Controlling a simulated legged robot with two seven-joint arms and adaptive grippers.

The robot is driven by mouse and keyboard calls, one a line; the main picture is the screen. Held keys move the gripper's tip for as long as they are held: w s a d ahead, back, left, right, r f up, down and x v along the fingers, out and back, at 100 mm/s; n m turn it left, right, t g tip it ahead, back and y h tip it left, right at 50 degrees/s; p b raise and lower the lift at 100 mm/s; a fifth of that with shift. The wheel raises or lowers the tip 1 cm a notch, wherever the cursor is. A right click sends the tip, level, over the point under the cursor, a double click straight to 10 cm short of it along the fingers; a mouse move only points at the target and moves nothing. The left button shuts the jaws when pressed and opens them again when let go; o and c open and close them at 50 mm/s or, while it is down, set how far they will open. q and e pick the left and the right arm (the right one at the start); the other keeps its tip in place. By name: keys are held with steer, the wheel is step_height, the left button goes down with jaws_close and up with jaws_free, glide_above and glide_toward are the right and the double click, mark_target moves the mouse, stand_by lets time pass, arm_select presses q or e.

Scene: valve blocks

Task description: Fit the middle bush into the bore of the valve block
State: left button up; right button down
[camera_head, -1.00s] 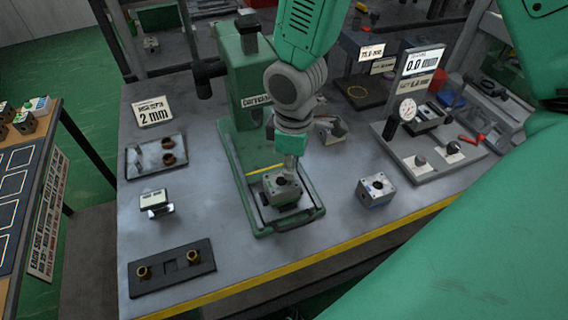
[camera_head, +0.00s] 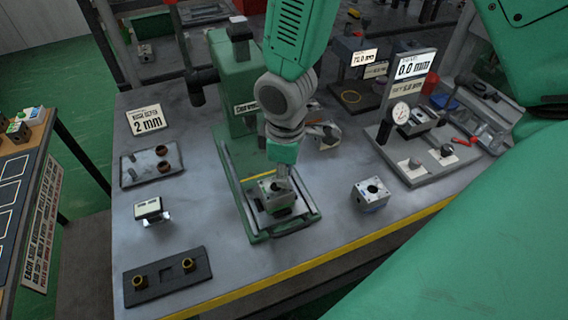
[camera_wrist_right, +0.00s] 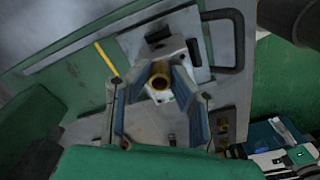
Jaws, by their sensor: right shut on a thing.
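My right gripper (camera_head: 283,172) points down over a grey valve block (camera_head: 268,201) on the green press base. In the right wrist view the gripper (camera_wrist_right: 158,92) is shut on a brass bush (camera_wrist_right: 160,76), its open end facing the camera. The valve block (camera_wrist_right: 172,52) lies behind the bush there. The bush and fingers cover the bore, so I cannot tell whether the bush has entered it. The black bush holder (camera_head: 163,289) carries a brass bush at its left and another at its right; its middle place is empty. My left gripper is not in view.
A second valve block (camera_head: 370,194) stands on the bench to the right. The green press column (camera_head: 238,85) rises behind the gripper. A tray with brown rings (camera_head: 151,165) is at left, a dial-gauge stand (camera_head: 420,150) at right. The bench front is clear between holder and press.

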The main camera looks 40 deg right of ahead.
steer(key=shift+s+a+f, duration=0.1)
steer(key=shift+s+a, duration=0.05)
steer(key=shift+a, duration=0.3)
steer(key=c, duration=1.3)
jaws_free()
steer(key=shift+a, duration=0.1)
steer(key=shift+c, duration=0.2)
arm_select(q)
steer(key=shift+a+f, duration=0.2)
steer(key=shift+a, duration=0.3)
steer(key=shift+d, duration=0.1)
arm_select(e)
steer(key=shift+d, duration=0.2)
steer(key=shift+d, duration=0.1)
steer(key=shift+r, duration=0.5)
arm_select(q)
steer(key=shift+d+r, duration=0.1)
arm_select(e)
step_height(320, 180, up, 11)
